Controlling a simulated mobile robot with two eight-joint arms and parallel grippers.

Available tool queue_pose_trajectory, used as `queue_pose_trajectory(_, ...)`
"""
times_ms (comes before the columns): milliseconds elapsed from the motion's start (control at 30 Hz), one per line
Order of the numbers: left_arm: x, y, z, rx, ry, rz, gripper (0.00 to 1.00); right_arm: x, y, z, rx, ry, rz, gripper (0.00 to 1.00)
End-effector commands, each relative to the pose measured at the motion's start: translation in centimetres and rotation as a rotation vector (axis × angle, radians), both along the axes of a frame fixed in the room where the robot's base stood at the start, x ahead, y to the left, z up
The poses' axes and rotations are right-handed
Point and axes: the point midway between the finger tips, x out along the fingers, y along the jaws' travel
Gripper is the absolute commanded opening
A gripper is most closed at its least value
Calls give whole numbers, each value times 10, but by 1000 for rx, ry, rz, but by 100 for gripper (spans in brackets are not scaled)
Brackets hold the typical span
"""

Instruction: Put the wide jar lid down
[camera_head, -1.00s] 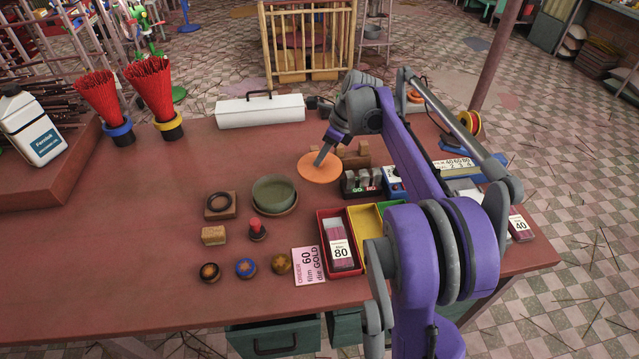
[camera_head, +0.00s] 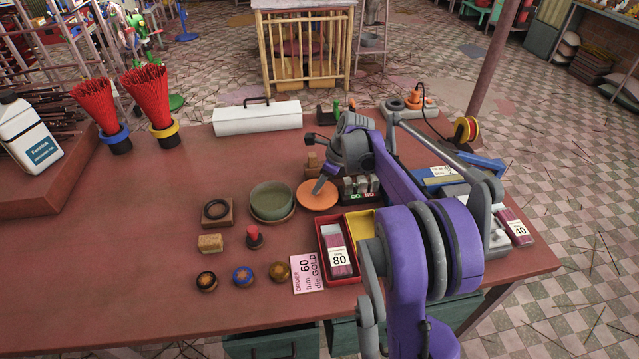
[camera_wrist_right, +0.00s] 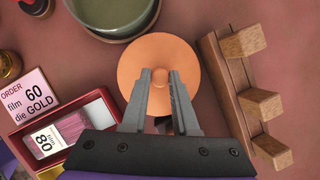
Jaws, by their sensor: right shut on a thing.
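The wide jar lid is an orange disc (camera_head: 312,201) with a small knob, right of the green bowl (camera_head: 270,197) in the head view. My right gripper (camera_head: 321,186) is shut on the lid's knob from above. In the wrist view the two fingers (camera_wrist_right: 160,82) close on the knob in the middle of the lid (camera_wrist_right: 150,52). The lid lies roughly flat, at or very near the red table top; I cannot tell whether it touches. My left gripper is not in view.
The red tray (camera_head: 323,239) with a box marked 80 and the pink order card (camera_head: 308,271) lie nearer. A ring on a wooden block (camera_head: 218,212) sits left of the bowl.

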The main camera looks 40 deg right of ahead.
Motion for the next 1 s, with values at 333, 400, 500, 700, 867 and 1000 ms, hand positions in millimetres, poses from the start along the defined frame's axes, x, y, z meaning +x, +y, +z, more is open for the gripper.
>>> queue_pose_trajectory(333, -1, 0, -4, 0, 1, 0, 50, 0, 0, -5, 0, 0, 0, 57)
queue_pose_trajectory(400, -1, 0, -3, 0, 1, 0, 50, 0, 0, -5, 0, 0, 0, 57)
queue_pose_trajectory(500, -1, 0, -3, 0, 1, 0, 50, 0, 0, -5, 0, 0, 0, 57)
queue_pose_trajectory(700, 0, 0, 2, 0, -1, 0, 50, 0, 0, 3, 0, -1, 0, 57)
queue_pose_trajectory(867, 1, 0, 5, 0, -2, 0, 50, -7, -5, 25, -1, -1, -3, 57)
queue_pose_trajectory(1000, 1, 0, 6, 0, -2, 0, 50, -19, -11, 55, 0, 0, -3, 57)
